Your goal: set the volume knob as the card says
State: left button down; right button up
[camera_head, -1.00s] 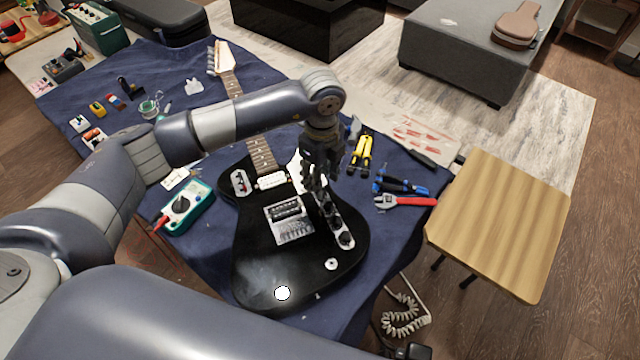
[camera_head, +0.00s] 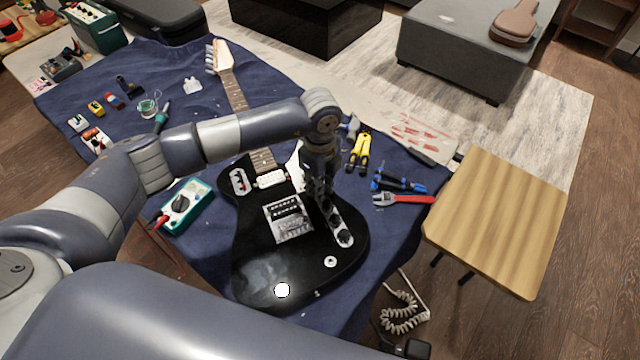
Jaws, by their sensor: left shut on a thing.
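A black electric guitar (camera_head: 262,262) lies on the blue cloth, its neck (camera_head: 235,95) pointing to the back left. A row of dark knobs runs along the metal control plate (camera_head: 339,229) on its right side. The knob nearest the viewer (camera_head: 345,239) shows clear of my gripper. My left gripper (camera_head: 321,194) points down over the upper end of this row, shut on a knob there, apparently the volume knob. The fingers hide that knob, so its pointer and setting do not show. I cannot make out the card. My right gripper is not in view.
A teal multimeter (camera_head: 187,206) lies left of the guitar. Yellow-handled pliers (camera_head: 358,149), blue-handled pliers (camera_head: 400,184) and a red-handled wrench (camera_head: 405,199) lie to its right. A wooden stool (camera_head: 500,220) stands beyond the cloth's right edge.

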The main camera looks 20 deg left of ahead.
pick_arm(q)
jog(key=m+b, duration=0.3)
jog(key=m, duration=0.1)
jog(key=shift+f, duration=0.1)
jog(key=m+b, duration=0.2)
jog(key=m, duration=0.2)
jog(key=shift+m+b, duration=0.55)
jog(key=shift+m, duration=0.15)
dwell(0.3)
jog(key=c, duration=1.5)
grip_release()
jog(key=shift+o, duration=0.2)
jog(key=shift+r, duration=0.25)
